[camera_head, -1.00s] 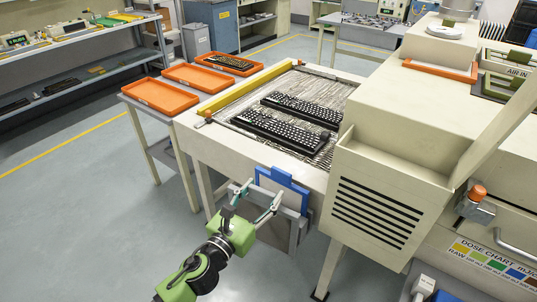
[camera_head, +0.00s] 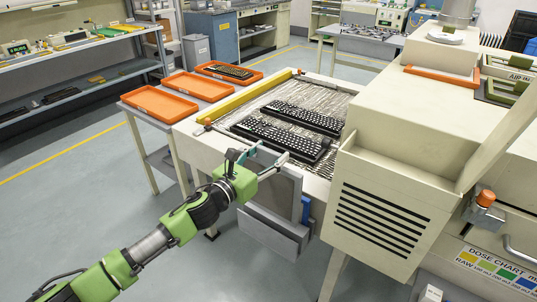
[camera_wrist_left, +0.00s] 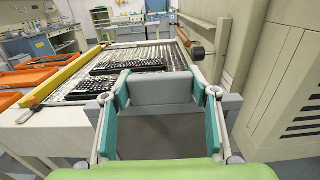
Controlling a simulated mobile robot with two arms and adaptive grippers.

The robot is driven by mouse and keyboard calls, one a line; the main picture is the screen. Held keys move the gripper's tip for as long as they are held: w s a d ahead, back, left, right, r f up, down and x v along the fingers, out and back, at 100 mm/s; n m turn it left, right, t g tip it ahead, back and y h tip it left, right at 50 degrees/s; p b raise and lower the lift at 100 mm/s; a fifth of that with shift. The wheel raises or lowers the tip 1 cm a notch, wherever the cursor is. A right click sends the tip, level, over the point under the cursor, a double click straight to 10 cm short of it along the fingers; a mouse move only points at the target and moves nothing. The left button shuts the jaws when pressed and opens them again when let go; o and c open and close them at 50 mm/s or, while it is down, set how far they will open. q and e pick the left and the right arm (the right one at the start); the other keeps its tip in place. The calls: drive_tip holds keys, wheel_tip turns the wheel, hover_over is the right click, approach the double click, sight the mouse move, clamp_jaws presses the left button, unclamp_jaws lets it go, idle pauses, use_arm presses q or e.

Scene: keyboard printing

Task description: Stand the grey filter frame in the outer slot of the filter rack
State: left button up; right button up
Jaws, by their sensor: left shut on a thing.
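The grey filter frame (camera_head: 278,190) is a flat upright panel in front of the table's near side. My left gripper (camera_head: 268,157) is shut on its top part. In the left wrist view the fingers (camera_wrist_left: 160,90) stand either side of the frame's light grey top tab (camera_wrist_left: 160,88), and the panel hangs below. The grey filter rack (camera_head: 270,236) is on the table's side, just below the frame. A blue frame (camera_head: 306,209) shows behind the grey one, mostly hidden. I cannot tell whether the grey frame's lower edge is inside a slot. My right gripper is not in view.
Two black keyboards (camera_head: 281,138) lie on the conveyor just behind the gripper. A yellow bar (camera_head: 245,98) and orange trays (camera_head: 160,102) are to the left. A large beige slotted housing (camera_head: 385,205) stands close on the right. The floor at lower left is clear.

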sight(267, 164)
use_arm(q)
drive_tip(key=shift+f+b, duration=1.45)
drive_tip(key=shift+f, duration=0.15)
drive_tip(key=shift+f+b, duration=0.7)
drive_tip(key=shift+f, duration=0.15)
drive_tip(key=shift+f, duration=0.4)
